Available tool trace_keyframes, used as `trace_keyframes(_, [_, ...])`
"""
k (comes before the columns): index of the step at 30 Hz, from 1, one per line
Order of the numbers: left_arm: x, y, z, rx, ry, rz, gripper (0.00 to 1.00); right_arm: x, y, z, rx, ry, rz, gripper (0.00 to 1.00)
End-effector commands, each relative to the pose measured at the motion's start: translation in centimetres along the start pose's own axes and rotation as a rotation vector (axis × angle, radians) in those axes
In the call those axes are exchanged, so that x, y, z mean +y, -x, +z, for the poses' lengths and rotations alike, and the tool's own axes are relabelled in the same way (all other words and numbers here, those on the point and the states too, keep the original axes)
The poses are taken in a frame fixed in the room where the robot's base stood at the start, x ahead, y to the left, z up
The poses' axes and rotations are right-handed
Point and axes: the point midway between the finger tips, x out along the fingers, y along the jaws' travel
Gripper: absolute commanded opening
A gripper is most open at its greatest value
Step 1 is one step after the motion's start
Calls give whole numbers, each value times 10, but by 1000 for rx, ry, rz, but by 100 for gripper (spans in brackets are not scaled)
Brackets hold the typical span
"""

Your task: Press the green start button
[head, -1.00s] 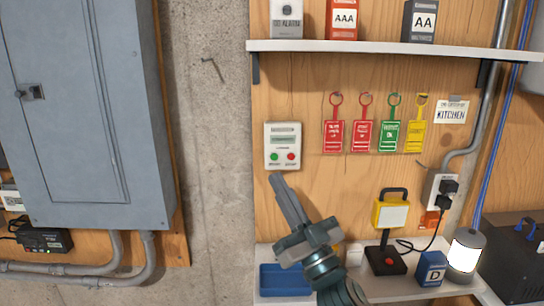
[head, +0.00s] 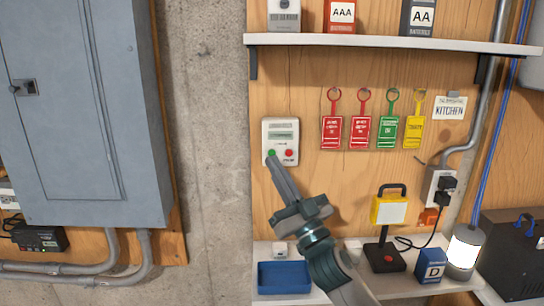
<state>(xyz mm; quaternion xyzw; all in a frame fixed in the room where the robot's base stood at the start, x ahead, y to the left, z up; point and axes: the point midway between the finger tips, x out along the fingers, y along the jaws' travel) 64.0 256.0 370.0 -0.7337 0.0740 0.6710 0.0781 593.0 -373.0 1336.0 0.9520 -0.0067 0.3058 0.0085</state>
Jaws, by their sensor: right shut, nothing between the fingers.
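The white control box (head: 281,135) is mounted on the wooden panel, with a small display, a green button (head: 271,153) at its lower left and a red button (head: 289,153) at its lower right. My right gripper (head: 271,160) is shut and empty. Its fingertips are at the lower left of the box, just below the green button and overlapping its lower edge in the picture. I cannot tell whether they touch it. My left gripper is not in view.
Red, green and yellow tags (head: 388,132) hang right of the box under a shelf (head: 390,44). Below are a blue tray (head: 284,277), a yellow work lamp (head: 388,209) and a lit lantern (head: 463,252). A grey electrical panel (head: 75,110) is at left.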

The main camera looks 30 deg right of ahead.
Motion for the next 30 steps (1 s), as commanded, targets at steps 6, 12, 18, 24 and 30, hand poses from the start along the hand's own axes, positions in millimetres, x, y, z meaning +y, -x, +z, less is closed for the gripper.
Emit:
trace_keyframes(6, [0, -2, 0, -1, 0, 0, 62, 8, -11, 8, 1, 1, 0, 0])
trace_keyframes(12, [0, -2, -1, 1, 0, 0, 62, 10, -13, 9, 1, 0, 0, 0])
trace_keyframes(18, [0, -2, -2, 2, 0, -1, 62, 10, -13, 9, 1, 0, 0, 0])
trace_keyframes(24, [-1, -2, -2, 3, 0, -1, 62, 10, -13, 9, 1, 0, 0, 0])
trace_keyframes(30, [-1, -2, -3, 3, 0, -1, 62, 10, -13, 9, 1, 0, 0, 0])
